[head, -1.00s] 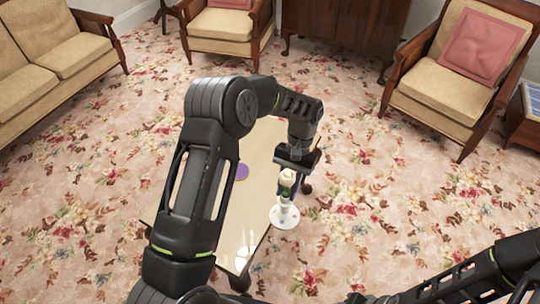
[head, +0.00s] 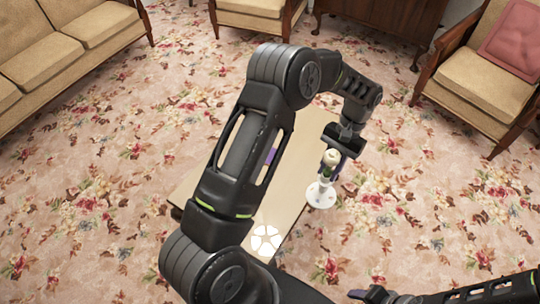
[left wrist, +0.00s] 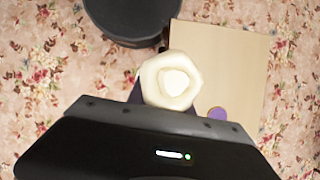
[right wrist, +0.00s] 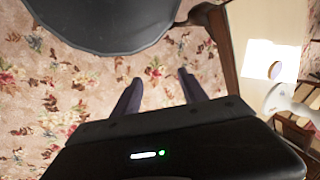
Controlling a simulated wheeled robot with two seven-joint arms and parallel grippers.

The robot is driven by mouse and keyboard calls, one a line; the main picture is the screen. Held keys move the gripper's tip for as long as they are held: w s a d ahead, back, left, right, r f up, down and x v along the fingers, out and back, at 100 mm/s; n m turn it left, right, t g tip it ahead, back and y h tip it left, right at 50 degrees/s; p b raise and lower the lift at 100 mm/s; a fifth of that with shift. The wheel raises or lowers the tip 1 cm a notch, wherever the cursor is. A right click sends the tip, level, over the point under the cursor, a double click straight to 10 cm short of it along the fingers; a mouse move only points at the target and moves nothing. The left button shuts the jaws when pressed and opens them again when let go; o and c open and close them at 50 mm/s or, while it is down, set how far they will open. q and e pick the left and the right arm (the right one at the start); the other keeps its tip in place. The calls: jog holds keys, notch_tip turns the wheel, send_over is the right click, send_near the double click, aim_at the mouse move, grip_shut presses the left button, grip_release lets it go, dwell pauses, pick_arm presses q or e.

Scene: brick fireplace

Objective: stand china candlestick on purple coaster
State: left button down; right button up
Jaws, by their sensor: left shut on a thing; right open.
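The china candlestick (head: 321,195) is white with a touch of green. My left gripper (head: 333,166) is shut on its upper part and holds it roughly upright, base down, by the table's right edge in the head view. In the left wrist view I look down on its pale top (left wrist: 170,80). The purple coaster (head: 271,156) lies on the table, left of the candlestick and partly hidden by my left arm. It also shows in the left wrist view (left wrist: 217,114), to the right of the candlestick. My right gripper (right wrist: 160,92) is open and empty above the carpet.
The pale wooden table (head: 292,192) is narrow, with a bright reflection near its front end. Its bare surface around the coaster looks free. A sofa (head: 62,50) and armchairs (head: 490,75) stand farther off on the flowered carpet.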

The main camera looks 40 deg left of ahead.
pick_arm(q)
jog(key=shift+w+a+f+b, duration=0.25)
jog(key=shift+f+b, duration=0.05)
pick_arm(e)
jog(key=shift+o, duration=0.7)
jog(key=shift+f, duration=0.45)
jog(key=shift+o, duration=0.9)
notch_tip(320, 180, down, 10)
jog(key=b, duration=1)
pick_arm(q)
jog(key=w+a+f+m+t+y+b, duration=0.1)
jog(key=w+a+m+t+b, duration=0.1)
jog(key=a+m, duration=0.6)
jog(key=w+a+f+m+t+y+b, duration=0.1)
jog(key=w+a+m+t+b, duration=0.2)
jog(key=a+m, duration=0.5)
jog(key=w+a+f+m+t+y+b, duration=0.1)
jog(key=a+m+b, duration=0.5)
jog(key=a, duration=0.6)
jog(key=shift+w+f+m+t+y+b, duration=0.3)
jog(key=shift+w+m+t+y, duration=0.3)
jog(key=shift+w+m, duration=0.7)
pick_arm(e)
notch_tip(320, 180, down, 12)
jog(key=shift+r, duration=0.2)
pick_arm(q)
jog(key=shift+w+a+r, duration=0.1)
pick_arm(e)
jog(key=shift+w, duration=0.1)
